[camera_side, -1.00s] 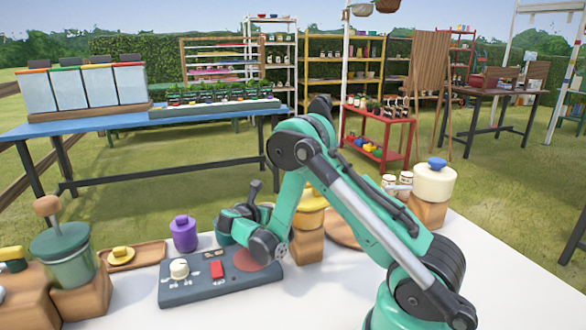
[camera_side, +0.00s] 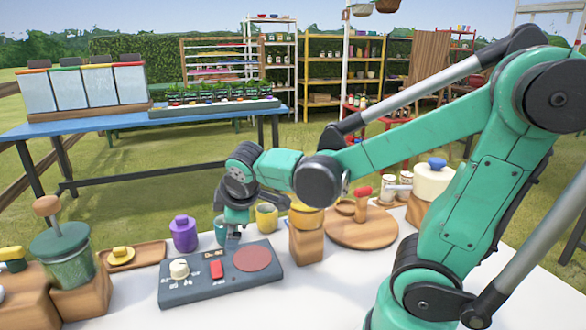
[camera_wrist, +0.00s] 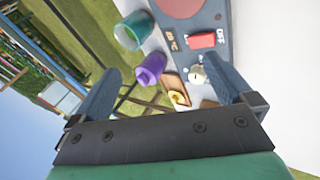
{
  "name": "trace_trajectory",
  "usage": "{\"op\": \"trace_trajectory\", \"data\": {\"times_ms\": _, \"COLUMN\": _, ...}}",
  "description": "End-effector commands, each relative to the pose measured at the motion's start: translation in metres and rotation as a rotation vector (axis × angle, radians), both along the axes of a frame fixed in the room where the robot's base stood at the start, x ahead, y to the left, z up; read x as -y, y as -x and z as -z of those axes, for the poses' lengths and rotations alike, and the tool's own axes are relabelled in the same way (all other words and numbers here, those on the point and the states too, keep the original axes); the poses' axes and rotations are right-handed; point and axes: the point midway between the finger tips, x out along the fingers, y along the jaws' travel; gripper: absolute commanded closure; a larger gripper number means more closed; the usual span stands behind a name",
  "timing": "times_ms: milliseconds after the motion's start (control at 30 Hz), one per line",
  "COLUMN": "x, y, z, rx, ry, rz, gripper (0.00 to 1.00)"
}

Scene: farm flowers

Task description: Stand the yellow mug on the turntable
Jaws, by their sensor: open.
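The yellow mug (camera_side: 266,217) stands upright on the white table, behind the grey control unit and left of a wooden block. My gripper (camera_side: 234,236) points down just left of the mug, apart from it, beside a teal cup (camera_side: 220,229). In the wrist view my gripper (camera_wrist: 163,70) has its fingers wide apart with nothing held; the yellow mug does not show there. A round wooden board (camera_side: 362,233) lies to the right, and a flat red disc (camera_side: 253,258) sits on the grey unit (camera_side: 205,290). I cannot tell for sure which is the turntable.
A purple jar (camera_side: 183,234) stands left of the teal cup. A wooden block (camera_side: 306,244) with a yellow-topped pot stands between mug and round board. The front table is clear.

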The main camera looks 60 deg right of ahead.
Motion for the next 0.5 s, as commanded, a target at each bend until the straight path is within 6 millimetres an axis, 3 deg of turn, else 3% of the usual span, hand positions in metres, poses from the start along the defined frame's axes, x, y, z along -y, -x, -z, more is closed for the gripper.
{"op": "trace_trajectory", "data": {"times_ms": 200, "x": -0.046, "y": 0.032, "z": -0.009, "rx": 0.179, "ry": -0.448, "rz": 0.269, "gripper": 0.00}}
{"op": "trace_trajectory", "data": {"times_ms": 333, "x": -0.059, "y": 0.040, "z": -0.010, "rx": 0.214, "ry": -0.590, "rz": 0.362, "gripper": 0.00}}
{"op": "trace_trajectory", "data": {"times_ms": 500, "x": -0.063, "y": 0.042, "z": -0.011, "rx": 0.225, "ry": -0.638, "rz": 0.396, "gripper": 0.00}}
